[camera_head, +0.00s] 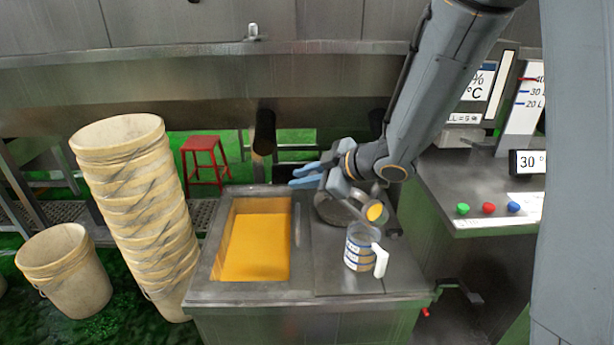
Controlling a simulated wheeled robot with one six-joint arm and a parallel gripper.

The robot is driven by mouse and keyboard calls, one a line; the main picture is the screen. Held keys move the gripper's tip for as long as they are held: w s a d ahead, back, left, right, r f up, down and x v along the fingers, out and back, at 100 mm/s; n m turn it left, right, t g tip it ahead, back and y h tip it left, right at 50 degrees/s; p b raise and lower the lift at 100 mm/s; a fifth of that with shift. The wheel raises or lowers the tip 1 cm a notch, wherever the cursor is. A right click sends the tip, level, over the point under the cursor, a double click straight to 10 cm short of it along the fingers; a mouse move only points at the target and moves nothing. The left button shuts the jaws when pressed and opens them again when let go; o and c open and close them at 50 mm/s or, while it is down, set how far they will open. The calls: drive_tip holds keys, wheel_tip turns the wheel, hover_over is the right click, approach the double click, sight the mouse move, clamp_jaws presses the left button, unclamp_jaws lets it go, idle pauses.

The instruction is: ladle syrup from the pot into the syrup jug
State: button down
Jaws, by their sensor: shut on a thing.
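A rectangular steel basin (224,245) in the counter holds orange-yellow syrup (257,243). A round steel vessel (333,211), perhaps the pot, stands right of it, partly hidden by my arm. The syrup jug (358,248), clear with labels and a white handle, stands upright on the counter in front of that vessel. A small round ladle bowl (376,212) with orange syrup shows just above and right of the jug, apart from its mouth. My gripper (303,176), with blue fingers pointing left, is above the vessel, shut on the ladle; the handle is mostly hidden.
A tall stack of cream buckets (145,205) and a single bucket (68,270) stand at left. A red stool (204,157) is behind. A control panel (488,205) with coloured buttons is at right. Bare steel counter (325,275) lies left of the jug.

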drive_tip(key=a+f+n+h+b, duration=0.2)
drive_tip(key=a+f+h+b, duration=0.2)
drive_tip(key=f+b, duration=0.8)
drive_tip(key=shift+s+a+h+b, duration=0.35)
drive_tip(key=shift+a+b, duration=0.2)
drive_tip(key=shift+b, duration=1.1)
idle(0.3)
drive_tip(key=shift+a+f+h+b, duration=0.1)
drive_tip(key=shift+f+h+b, duration=0.15)
drive_tip(key=shift+f+b, duration=0.75)
drive_tip(key=shift+s+n+b, duration=0.1)
drive_tip(key=shift+n+b, duration=0.2)
drive_tip(key=shift+b, duration=0.65)
drive_tip(key=shift+f+b, duration=0.2)
drive_tip(key=shift+b, duration=0.2)
drive_tip(key=shift+r, duration=0.1)
